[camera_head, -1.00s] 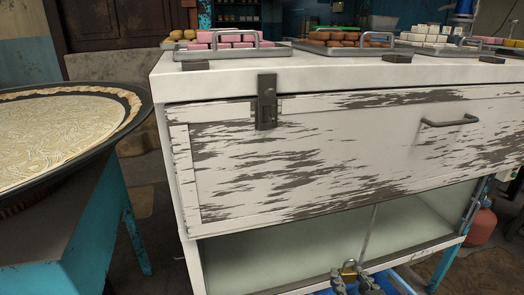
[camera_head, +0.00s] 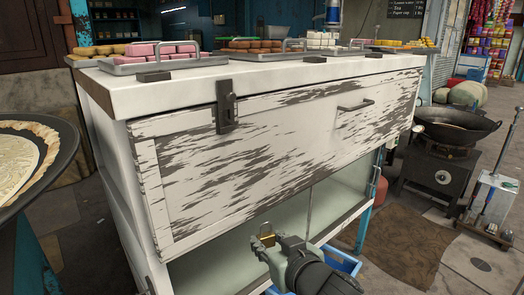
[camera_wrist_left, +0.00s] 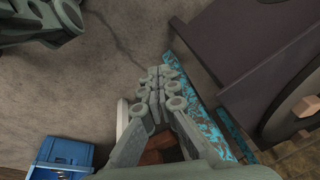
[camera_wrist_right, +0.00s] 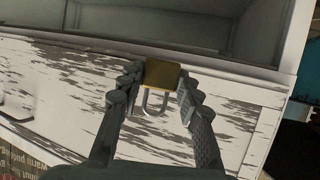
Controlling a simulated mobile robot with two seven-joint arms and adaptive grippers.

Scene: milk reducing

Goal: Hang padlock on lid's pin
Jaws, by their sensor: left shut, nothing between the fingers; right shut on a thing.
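A padlock (camera_head: 267,235) with a brass-coloured body is between the fingers of my right gripper (camera_head: 265,243), low in front of the white cabinet. The right wrist view shows the padlock body (camera_wrist_right: 161,74) held between the fingertips, with its grey shackle (camera_wrist_right: 154,103) extending down the picture. The dark metal hasp (camera_head: 226,106) is at the upper left of the cabinet front, by the lid's (camera_head: 250,83) edge. The padlock is well below and apart from it. The pin is too small to make out. My left gripper (camera_wrist_left: 159,72) is shut and empty over the floor.
Trays of sweets (camera_head: 150,60) stand on the cabinet top. The worn front panel (camera_head: 270,140) has a handle (camera_head: 356,105). A blue crate (camera_head: 341,262) is below. A wok on a stove (camera_head: 444,150) stands right; a round pan (camera_head: 50,160) is left.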

